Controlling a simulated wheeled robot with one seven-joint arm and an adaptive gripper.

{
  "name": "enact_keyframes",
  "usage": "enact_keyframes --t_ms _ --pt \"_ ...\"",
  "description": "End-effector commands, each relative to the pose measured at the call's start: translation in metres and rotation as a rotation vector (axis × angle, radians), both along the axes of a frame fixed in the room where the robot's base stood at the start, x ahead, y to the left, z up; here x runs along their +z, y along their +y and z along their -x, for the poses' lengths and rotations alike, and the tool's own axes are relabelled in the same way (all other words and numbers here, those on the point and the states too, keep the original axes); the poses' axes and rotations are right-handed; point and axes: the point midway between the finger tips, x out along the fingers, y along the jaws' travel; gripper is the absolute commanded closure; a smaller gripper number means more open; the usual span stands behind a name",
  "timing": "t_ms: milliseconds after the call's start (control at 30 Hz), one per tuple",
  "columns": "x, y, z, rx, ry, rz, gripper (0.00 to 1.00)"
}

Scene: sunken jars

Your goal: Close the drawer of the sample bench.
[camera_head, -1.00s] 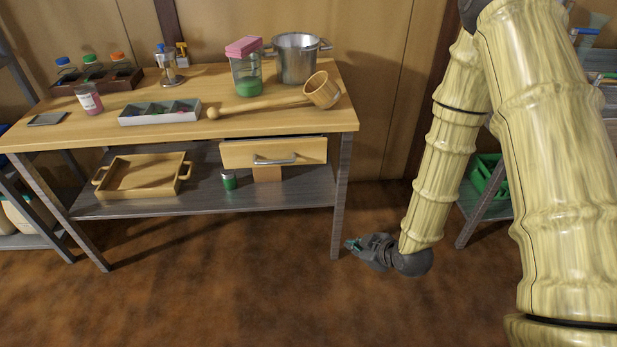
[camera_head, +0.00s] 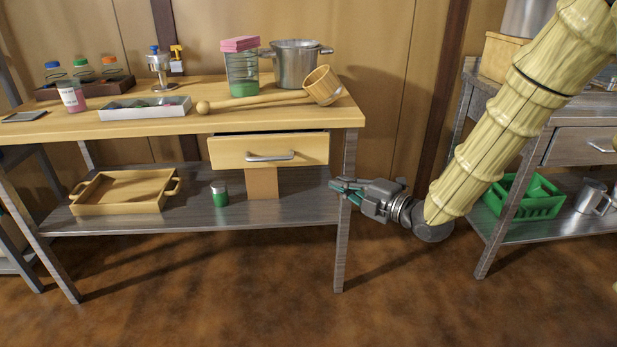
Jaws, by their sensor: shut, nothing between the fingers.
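The sample bench (camera_head: 130,129) has a pale wooden top on grey metal legs. Its wooden drawer (camera_head: 228,152) hangs under the top, right of centre, with a metal handle (camera_head: 270,156) on its front. The drawer stands partly open; a dark gap shows above its front. My gripper (camera_head: 338,189) is shut and empty. In the picture it is right of the drawer and lower, its fingertips pointing left and overlapping the right front leg. I cannot tell whether it touches the leg.
On top are a long wooden ladle (camera_head: 260,102), a pot (camera_head: 295,66), a jar with pink sponges (camera_head: 241,72) and a grey sectioned tray (camera_head: 145,113). The lower shelf holds a wooden tray (camera_head: 118,207) and a green jar (camera_head: 220,198). A second bench with a green crate (camera_head: 520,207) stands right.

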Motion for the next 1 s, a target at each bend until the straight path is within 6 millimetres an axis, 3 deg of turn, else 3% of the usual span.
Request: enact_keyframes --t_ms 200,433,1000 --pt "0.010 0.002 -0.002 0.040 -0.117 0.037 1.00" --pt "0.012 0.011 -0.011 0.046 -0.133 0.044 1.00" --pt "0.011 0.075 -0.075 0.044 -0.132 0.042 1.00"
